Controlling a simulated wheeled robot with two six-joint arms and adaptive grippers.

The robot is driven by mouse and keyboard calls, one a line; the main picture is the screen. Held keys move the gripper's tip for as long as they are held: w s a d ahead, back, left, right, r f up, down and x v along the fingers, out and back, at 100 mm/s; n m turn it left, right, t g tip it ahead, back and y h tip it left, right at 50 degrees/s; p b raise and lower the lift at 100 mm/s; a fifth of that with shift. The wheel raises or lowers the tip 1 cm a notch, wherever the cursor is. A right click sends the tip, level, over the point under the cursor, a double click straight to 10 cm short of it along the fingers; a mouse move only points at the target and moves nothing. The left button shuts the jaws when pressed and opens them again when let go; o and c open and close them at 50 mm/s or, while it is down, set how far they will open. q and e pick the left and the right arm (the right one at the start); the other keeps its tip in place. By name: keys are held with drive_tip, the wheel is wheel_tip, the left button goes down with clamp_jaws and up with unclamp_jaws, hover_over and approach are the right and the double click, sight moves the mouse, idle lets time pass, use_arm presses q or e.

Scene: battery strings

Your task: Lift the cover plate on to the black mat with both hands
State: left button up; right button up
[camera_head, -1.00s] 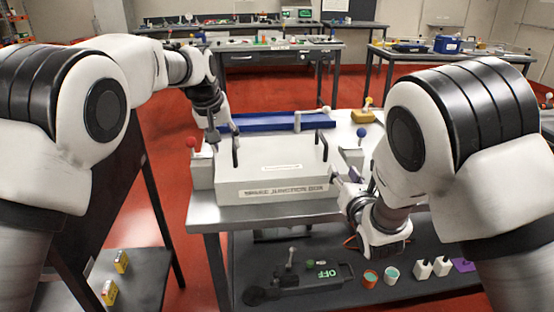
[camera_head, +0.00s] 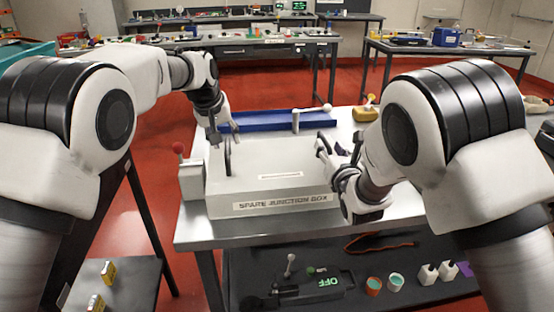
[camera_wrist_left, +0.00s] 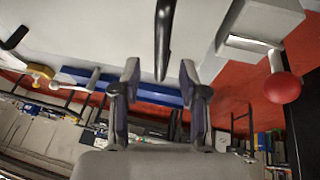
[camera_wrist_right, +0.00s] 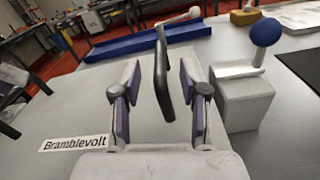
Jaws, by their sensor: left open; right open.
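The cover plate (camera_head: 280,160) is the pale grey top of a box labelled SPARE JUNCTION BOX, lying flat, with a black handle at each end. My left gripper (camera_head: 226,128) is open at the left handle (camera_head: 228,156); in the left wrist view that handle (camera_wrist_left: 164,40) shows between the spread fingers (camera_wrist_left: 160,72). My right gripper (camera_head: 338,152) is open at the right handle; in the right wrist view that handle (camera_wrist_right: 160,80) shows between the spread fingers (camera_wrist_right: 160,75). Contact cannot be told. A dark patch (camera_wrist_right: 306,64) at the right wrist view's edge may be the black mat.
A red-knobbed post (camera_head: 190,178) stands left of the box and a blue-knobbed post (camera_wrist_right: 243,100) right of it. A blue tray (camera_head: 262,122) lies behind. A lower shelf holds an OFF-marked device (camera_head: 318,284), cups and bottles.

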use_arm(q)
drive_tip(key=shift+x, duration=1.45)
use_arm(e)
drive_tip(key=shift+w+a, duration=0.15)
drive_tip(key=shift+w, duration=0.55)
drive_tip(key=shift+w+a, duration=0.1)
drive_tip(key=shift+w, duration=0.6)
use_arm(q)
drive_tip(key=shift+s+r, duration=0.1)
clamp_jaws()
use_arm(e)
clamp_jaws()
